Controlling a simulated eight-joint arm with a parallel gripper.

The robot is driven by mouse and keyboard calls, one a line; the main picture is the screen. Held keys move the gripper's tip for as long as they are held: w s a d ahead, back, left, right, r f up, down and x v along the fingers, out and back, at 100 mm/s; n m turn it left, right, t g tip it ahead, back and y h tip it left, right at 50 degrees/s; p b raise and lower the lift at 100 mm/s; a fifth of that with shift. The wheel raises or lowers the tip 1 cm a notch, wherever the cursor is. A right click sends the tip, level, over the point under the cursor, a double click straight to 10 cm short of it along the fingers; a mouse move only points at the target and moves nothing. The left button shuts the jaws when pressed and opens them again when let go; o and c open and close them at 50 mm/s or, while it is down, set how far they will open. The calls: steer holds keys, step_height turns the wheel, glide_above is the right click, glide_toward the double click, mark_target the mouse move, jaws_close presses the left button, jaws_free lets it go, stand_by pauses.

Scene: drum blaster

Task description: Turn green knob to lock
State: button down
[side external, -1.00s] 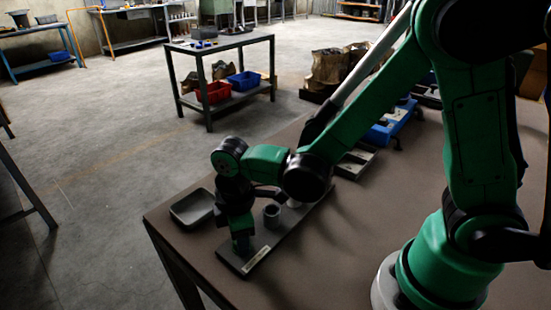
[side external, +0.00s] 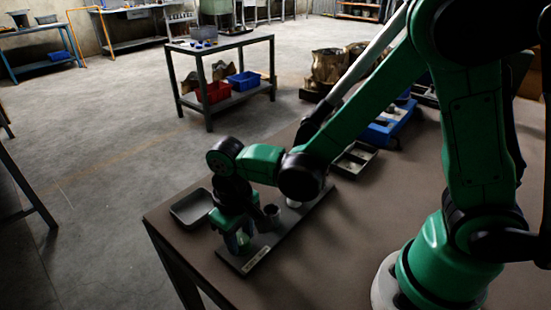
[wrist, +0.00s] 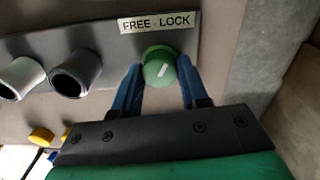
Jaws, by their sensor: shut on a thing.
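The green knob (wrist: 158,66) is a round cap with a short white mark. It sits on the dark grey panel (wrist: 206,42), below a label plate (wrist: 157,22) reading FREE on the left and LOCK on the right. The white mark slants, its upper end leaning right towards LOCK. My gripper (wrist: 157,84) is shut on the knob, with one blue finger on each side. In the side view my gripper (side external: 238,240) points down at the near end of the panel (side external: 285,231), and the knob is mostly hidden there.
A dark cylinder (wrist: 76,73) and a lighter grey one (wrist: 20,77) stand left of the knob on the panel. A shallow grey tray (side external: 190,208) lies close to my gripper at the table's left edge. The brown table (side external: 350,255) is bare in front.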

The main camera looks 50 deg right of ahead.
mark_target(239, 239)
steer(key=shift+m, duration=1.3)
steer(key=shift+c, duration=2.3)
jaws_free()
steer(key=shift+a+r, duration=0.1)
steer(key=shift+r, duration=2.75)
